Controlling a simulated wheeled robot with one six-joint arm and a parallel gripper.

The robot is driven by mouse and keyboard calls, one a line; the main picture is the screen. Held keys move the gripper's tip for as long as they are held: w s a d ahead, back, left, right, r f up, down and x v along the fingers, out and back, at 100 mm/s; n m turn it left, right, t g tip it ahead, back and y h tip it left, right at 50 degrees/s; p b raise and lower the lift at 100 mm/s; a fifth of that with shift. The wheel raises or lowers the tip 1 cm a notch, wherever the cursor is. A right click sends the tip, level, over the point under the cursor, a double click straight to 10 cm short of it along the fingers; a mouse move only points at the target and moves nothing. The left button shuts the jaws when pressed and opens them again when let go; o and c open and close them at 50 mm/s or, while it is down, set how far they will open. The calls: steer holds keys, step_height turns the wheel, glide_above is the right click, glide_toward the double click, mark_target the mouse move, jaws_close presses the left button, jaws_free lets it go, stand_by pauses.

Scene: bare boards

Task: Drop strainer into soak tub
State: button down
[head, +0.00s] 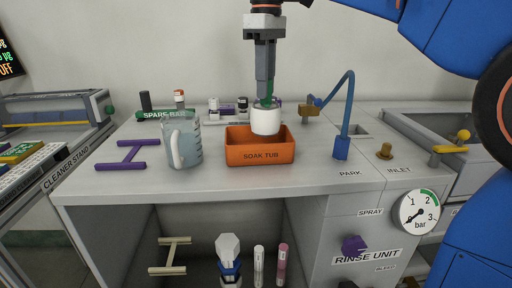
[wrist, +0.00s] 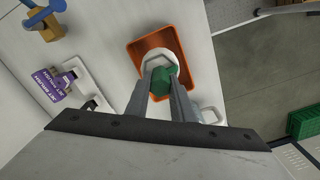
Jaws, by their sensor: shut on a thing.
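The orange soak tub (head: 260,154), labelled SOAK TUB, stands on the grey bench top. My gripper (head: 265,96) points down over the tub, shut on a green part of the strainer. The strainer's white round body (head: 265,121) hangs below the fingers, over the tub and overlapping its back rim in the head view. In the wrist view the strainer's green part (wrist: 162,82) sits between the fingertips (wrist: 164,80), with the orange tub (wrist: 150,42) behind it. I cannot tell whether the strainer touches the tub's floor.
A blue spout (head: 345,120) rises to the right. Bare bench lies in front.

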steer(key=shift+f, duration=2.15)
steer(key=c, duration=1.5)
jaws_free()
steer(key=shift+o, duration=0.2)
steer(key=shift+r, duration=0.1)
step_height(320, 180, up, 12)
steer(key=shift+f, duration=0.1)
